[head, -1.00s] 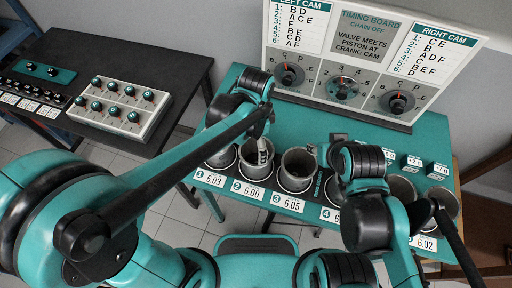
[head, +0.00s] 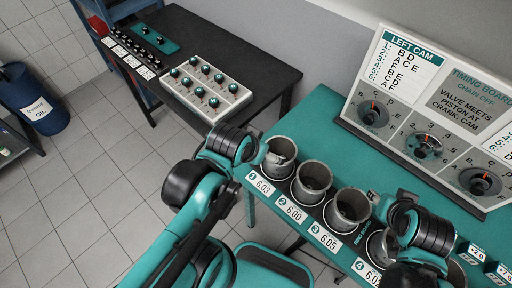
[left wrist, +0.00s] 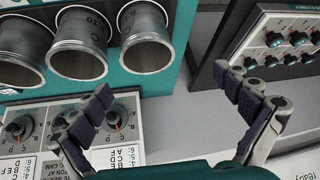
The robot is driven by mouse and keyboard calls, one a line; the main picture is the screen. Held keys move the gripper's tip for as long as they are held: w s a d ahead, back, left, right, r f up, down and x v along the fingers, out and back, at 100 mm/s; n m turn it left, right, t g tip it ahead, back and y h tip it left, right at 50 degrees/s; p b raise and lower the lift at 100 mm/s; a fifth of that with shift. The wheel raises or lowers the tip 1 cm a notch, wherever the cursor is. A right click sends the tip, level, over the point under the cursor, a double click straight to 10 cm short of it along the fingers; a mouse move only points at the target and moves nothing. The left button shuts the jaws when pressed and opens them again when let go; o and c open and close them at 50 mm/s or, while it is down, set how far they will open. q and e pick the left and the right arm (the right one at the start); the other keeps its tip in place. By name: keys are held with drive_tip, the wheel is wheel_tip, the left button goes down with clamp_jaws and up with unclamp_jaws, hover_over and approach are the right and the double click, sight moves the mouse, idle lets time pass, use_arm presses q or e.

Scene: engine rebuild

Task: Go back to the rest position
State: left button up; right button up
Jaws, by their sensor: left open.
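My left gripper (head: 274,157) is over the table's left end, close to the rim of the cylinder labelled 6.03 (head: 283,170); I cannot tell from the head view whether it touches. In the left wrist view my left gripper (left wrist: 163,80) has its two fingers wide apart with nothing between them. My right arm (head: 425,228) is at the lower right of the head view, over the cylinder row.
Cylinders labelled 6.00 (head: 312,178) and 6.05 (head: 350,206) stand in the row on the teal table (head: 316,120). The timing board (head: 462,105) stands behind. A black table (head: 232,60) holds a knob box (head: 207,87). An oil drum (head: 38,97) stands left on open floor.

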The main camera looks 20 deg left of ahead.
use_arm(q)
drive_tip(key=shift+s+a+n+t, duration=0.25)
drive_tip(key=shift+a+n+t, duration=0.05)
drive_tip(key=shift+a+n, duration=0.3)
wheel_tip(320, 180, down, 5)
drive_tip(key=b, duration=0.5)
drive_tip(key=shift+f, duration=0.1)
